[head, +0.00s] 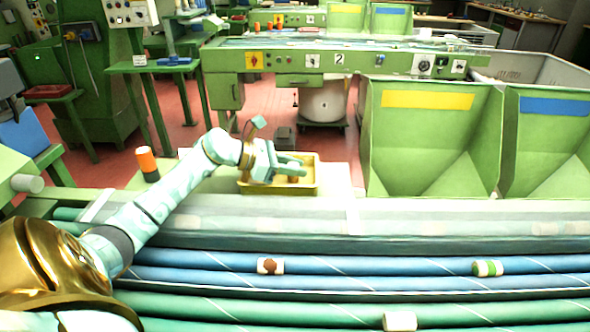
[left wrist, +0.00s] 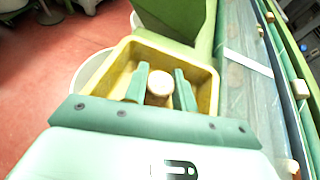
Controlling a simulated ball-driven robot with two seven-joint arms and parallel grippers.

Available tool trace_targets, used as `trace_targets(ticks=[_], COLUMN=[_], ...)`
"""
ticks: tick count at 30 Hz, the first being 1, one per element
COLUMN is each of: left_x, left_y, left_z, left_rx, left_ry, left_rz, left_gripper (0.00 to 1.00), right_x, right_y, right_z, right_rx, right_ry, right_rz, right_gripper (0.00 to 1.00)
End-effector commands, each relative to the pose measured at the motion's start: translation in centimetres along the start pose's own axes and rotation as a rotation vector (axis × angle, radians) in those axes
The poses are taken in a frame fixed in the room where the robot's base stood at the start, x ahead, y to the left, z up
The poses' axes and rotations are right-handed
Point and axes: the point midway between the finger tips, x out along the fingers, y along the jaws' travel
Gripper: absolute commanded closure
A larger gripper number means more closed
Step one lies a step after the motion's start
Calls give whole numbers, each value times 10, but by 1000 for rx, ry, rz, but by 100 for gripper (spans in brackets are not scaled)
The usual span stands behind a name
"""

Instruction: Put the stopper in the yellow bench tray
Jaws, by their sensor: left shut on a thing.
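The yellow bench tray (head: 250,188) sits on a pale bench behind the rollers in the head view, and its rim (left wrist: 203,62) frames the fingers in the left wrist view. My left gripper (head: 290,170) is over the tray and shut on a cork stopper (left wrist: 160,84), a pale tan round piece between the two green fingers (left wrist: 160,90). In the head view the stopper (head: 294,179) shows only partly below the fingers. I cannot tell whether it touches the tray floor. My right gripper is not in view.
An orange and black cylinder (head: 148,164) stands left of the tray. Green bins with a yellow label (head: 428,100) and a blue label (head: 555,107) stand to the right. Blue and green rollers in front carry a brown-banded piece (head: 270,266), a green-banded piece (head: 487,268) and a cream piece (head: 400,321).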

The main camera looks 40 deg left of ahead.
Motion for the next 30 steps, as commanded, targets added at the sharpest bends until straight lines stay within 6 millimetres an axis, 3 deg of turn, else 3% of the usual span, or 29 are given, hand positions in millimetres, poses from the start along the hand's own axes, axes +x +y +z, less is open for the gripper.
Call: trace_targets(ticks=[11, 12, 13, 14, 24, 30], left_x=[2, 1, 1, 1, -3, -41], left_y=[0, 0, 0, 0, 0, 0], left_z=[-4, -3, -3, -3, 2, 2], left_rx=[1, 1, 1, 1, 2, 1], left_ry=[2, 1, 1, 1, -1, 4], left_rz=[0, 0, 0, 0, 2, 3], left_gripper=[94, 62, 54, 52, 52, 52], right_x=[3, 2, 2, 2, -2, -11], right_y=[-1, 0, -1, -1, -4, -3], right_z=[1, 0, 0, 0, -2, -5], right_rx=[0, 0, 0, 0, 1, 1], right_ry=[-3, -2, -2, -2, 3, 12], right_rz=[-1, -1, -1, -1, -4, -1], right_gripper=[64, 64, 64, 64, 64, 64])
